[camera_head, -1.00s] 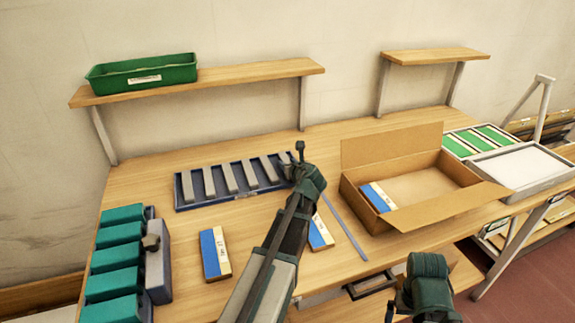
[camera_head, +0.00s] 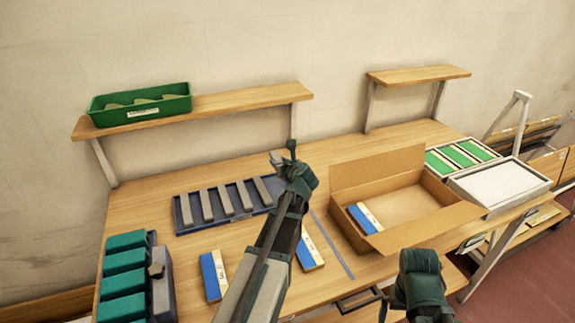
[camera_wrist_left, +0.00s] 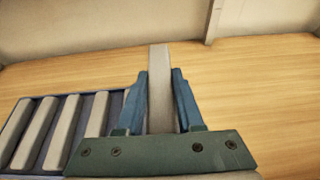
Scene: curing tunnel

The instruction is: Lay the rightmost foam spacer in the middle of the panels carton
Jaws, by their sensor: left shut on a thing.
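My left gripper (camera_head: 285,160) is shut on a grey foam spacer (camera_wrist_left: 159,85), which stands up between the blue fingers in the left wrist view. In the head view the spacer's end (camera_head: 276,157) shows just above the right end of the blue spacer tray (camera_head: 182,229). Several other grey spacers (camera_head: 225,201) lie in that tray. The open panels carton (camera_head: 345,233) stands to the right of the gripper. One blue-and-white panel (camera_head: 364,217) lies at its left side, and the middle floor is bare. My right arm shows at the bottom; its fingers are not clear.
Two blue-and-white panels (camera_head: 213,275) (camera_head: 309,251) lie on the table in front. A rack of teal blocks (camera_head: 163,290) stands at left. A thin grey strip (camera_head: 333,245) lies before the carton. Green and white trays (camera_head: 500,185) are at right. Shelves hang behind, one with a green bin (camera_head: 140,104).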

